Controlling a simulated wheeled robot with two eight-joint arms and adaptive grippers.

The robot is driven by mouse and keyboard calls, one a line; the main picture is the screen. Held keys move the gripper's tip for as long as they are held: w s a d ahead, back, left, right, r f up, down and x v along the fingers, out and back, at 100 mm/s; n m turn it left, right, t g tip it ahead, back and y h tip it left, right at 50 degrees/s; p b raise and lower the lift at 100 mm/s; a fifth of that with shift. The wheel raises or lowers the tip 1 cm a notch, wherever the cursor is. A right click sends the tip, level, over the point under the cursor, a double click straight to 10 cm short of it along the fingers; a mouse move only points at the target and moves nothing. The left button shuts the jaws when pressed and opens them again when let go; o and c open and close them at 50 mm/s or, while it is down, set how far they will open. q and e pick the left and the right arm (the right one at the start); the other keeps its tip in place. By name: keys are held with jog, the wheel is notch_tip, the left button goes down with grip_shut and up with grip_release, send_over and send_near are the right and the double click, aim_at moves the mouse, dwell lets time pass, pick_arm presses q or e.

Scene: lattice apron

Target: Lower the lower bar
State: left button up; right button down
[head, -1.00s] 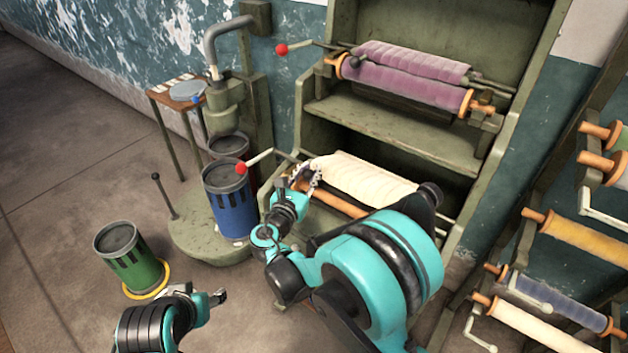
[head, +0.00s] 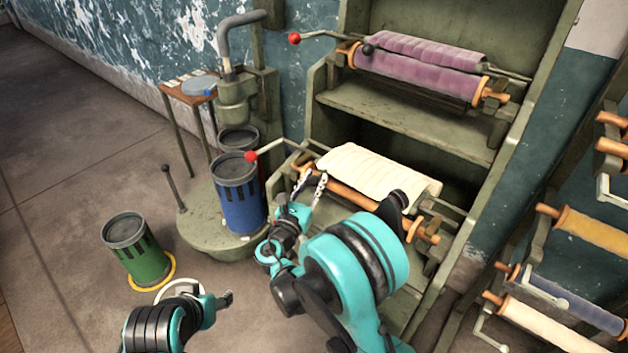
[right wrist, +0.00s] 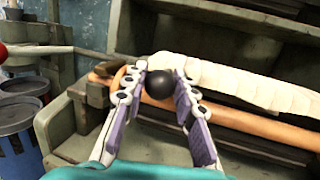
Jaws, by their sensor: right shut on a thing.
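The lower station holds an orange roller (head: 345,187) with a cream cloth (head: 375,170) draped above and behind it. A lever with a red ball (head: 250,155) sticks out at its left end. My right gripper (head: 314,183) is at the left part of this roller. In the right wrist view its two fingers are shut around a black ball knob (right wrist: 160,93), just in front of the orange roller (right wrist: 230,117) and cream cloth (right wrist: 235,82). The knob's link to the lower bar is hidden. My left gripper (head: 222,298) is low at the left, away from the rack; its jaw opening is unclear.
An upper station has a purple roll (head: 415,80), a red-ball lever (head: 294,38) and a black knob (head: 368,49). Left stand a blue can (head: 240,205), a green can (head: 135,255) and a pump. Spools (head: 590,230) hang at right.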

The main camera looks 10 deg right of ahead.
jog(key=shift+f, duration=0.2)
jog(key=c, duration=1.3)
grip_release()
jog(key=shift+d, duration=0.1)
jog(key=shift+o, duration=0.6)
jog(key=shift+w, duration=0.2)
jog(key=shift+s, duration=0.15)
jog(key=r+v, duration=0.1)
jog(key=v, duration=0.6)
jog(key=shift+s+f, duration=0.2)
jog(key=shift+f, duration=0.35)
